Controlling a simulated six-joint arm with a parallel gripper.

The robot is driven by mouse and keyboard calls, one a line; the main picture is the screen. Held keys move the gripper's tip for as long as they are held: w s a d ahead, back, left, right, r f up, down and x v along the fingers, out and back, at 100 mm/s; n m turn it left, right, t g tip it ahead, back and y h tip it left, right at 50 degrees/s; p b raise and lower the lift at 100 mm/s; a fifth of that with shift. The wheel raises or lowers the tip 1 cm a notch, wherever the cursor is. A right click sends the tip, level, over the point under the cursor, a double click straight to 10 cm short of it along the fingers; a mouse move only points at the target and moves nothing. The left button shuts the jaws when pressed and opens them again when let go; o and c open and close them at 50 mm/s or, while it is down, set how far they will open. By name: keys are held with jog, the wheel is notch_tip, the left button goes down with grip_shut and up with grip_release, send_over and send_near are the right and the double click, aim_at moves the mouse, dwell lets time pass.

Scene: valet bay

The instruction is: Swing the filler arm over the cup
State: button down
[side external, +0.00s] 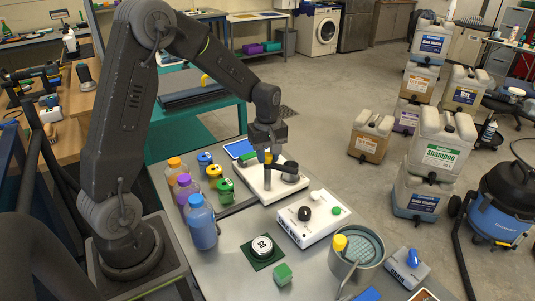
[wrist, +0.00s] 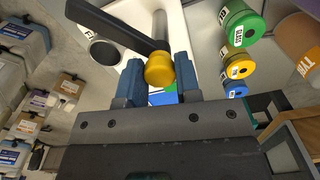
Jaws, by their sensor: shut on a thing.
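The filler arm (wrist: 118,27) is a black bar with a gold-yellow knob (wrist: 160,69) at its near end in the wrist view. A grey post (wrist: 160,25) shows behind it. My gripper (wrist: 161,74) has its blue fingers on either side of the knob and is shut on it. The cup (wrist: 104,52), round with a dark middle and a small label, is left of the knob, apart from it and partly behind the bar. In the side external view, my gripper (side external: 268,152) is above the white base (side external: 262,196), largely hiding the arm's top; the dark cup (side external: 291,168) is to its right.
Yellow, green and blue capped containers (side external: 224,190) and several bottles (side external: 202,222) stand left of the base. A white box with knobs (side external: 312,218) sits in front of it. A blue tablet-like panel (side external: 240,148) lies behind. The bench front holds a green block (side external: 282,274).

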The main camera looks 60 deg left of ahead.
jog(key=n, duration=0.5)
jog(key=shift+n, duration=0.3)
jog(key=n, duration=0.5)
jog(key=shift+n, duration=0.3)
jog(key=c, duration=0.8)
grip_release()
jog(key=shift+r, duration=0.1)
notch_tip(320, 180, up, 14)
jog(key=shift+f, duration=0.15)
